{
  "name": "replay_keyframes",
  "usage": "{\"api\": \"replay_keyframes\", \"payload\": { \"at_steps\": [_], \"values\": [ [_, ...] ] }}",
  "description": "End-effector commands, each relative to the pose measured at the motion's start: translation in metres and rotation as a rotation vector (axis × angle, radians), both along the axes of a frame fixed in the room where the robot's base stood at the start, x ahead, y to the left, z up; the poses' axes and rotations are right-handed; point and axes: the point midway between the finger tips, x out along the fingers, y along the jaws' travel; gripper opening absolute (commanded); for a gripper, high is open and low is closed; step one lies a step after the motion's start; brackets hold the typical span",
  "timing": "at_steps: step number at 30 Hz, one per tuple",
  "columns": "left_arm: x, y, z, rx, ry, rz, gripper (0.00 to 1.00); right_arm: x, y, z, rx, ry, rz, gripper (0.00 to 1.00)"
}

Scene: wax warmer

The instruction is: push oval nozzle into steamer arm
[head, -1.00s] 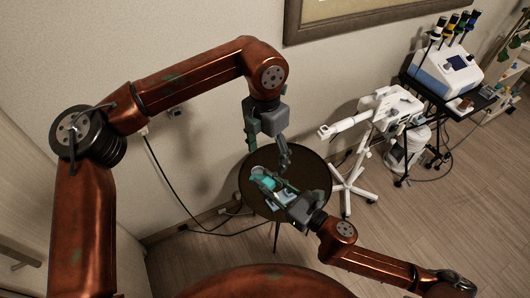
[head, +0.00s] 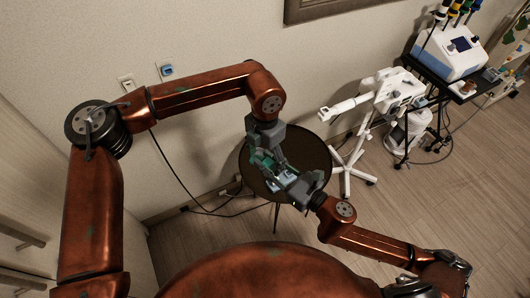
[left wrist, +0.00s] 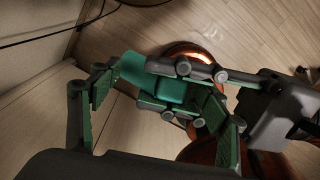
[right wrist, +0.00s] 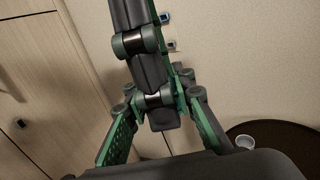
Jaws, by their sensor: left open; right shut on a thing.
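The teal oval nozzle (left wrist: 172,90) sits between the fingers of my right gripper (left wrist: 190,86), which is shut on it above the round table. My left gripper (left wrist: 160,108) is open, its fingers on either side of the nozzle; contact is unclear. In the head view my left gripper (head: 264,157) and my right gripper (head: 280,176) overlap, hiding most of the nozzle. In the right wrist view my left gripper's dark links cross in front of my right gripper (right wrist: 160,125). The white steamer arm (head: 345,107) points left from its wheeled stand, its end free.
The round dark table (head: 318,160) is under my grippers, with a small white cup (right wrist: 245,142) on it. The steamer stand (head: 350,165) is right of the table. A black cart (head: 440,80) carries a white-and-blue machine (head: 450,52). A cable runs down the wall.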

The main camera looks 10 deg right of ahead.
Motion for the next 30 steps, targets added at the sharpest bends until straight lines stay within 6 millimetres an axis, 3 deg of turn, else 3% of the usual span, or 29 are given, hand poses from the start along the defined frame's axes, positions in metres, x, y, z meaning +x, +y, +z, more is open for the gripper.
{"api": "replay_keyframes", "payload": {
  "at_steps": [8,30],
  "values": [
    [-0.0002,-0.0003,-0.0015,-0.001,0.001,0.000,0.70,0.0000,0.0000,0.0003,0.000,0.000,0.000,0.00],
    [-0.0015,-0.0011,-0.0016,-0.001,0.003,-0.002,0.21,0.0000,0.0003,0.0017,0.001,-0.003,0.001,0.00]
  ]
}}
